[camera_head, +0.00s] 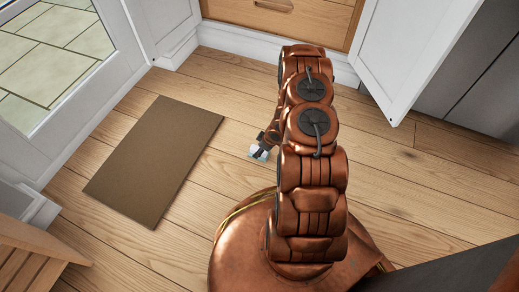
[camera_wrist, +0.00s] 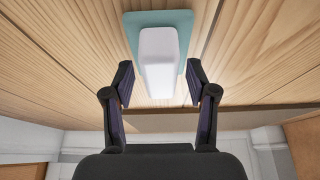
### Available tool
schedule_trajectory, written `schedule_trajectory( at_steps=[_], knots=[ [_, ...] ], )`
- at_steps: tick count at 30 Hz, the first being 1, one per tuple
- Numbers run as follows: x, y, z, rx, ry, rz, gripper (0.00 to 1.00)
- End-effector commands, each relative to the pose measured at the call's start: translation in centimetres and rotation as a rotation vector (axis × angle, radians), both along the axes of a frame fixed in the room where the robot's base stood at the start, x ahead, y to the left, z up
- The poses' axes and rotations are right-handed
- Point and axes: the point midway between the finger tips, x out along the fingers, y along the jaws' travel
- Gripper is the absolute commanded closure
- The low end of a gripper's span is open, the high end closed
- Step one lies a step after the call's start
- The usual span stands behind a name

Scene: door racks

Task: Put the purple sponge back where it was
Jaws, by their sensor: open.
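No clearly purple sponge shows in either view. In the wrist view, a white block (camera_wrist: 158,50) with rounded edges sits against a flat teal pad (camera_wrist: 192,24) at the wooden floor. The same white and teal item (camera_head: 259,152) shows small in the head view, on or just above the floor, right of the mat. My gripper (camera_wrist: 160,80) is open, with its dark fingers on either side of the white block. Gaps show between the block and both fingers. In the head view my gripper (camera_head: 266,142) is small and partly hidden by my arm.
A brown mat (camera_head: 155,160) lies on the floor at left, near a glazed door (camera_head: 62,45). A wooden drawer front (camera_head: 275,15) is at the back. An open white cabinet door (camera_head: 410,50) juts out at right. A slatted wooden piece (camera_head: 30,265) stands at lower left.

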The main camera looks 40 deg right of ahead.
Motion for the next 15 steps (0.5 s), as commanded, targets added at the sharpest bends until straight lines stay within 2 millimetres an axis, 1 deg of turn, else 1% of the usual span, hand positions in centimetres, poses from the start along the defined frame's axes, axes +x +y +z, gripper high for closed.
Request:
schedule_trajectory(
  at_steps=[5,8,15],
  knots=[
    [0.0,0.0,0.1,0.000,0.000,0.000,0.43],
    [-0.2,-0.3,1.3,-0.001,-0.002,-0.002,0.43],
    [-1.8,-1.1,5.4,0.000,0.000,-0.002,0.43]
  ],
)
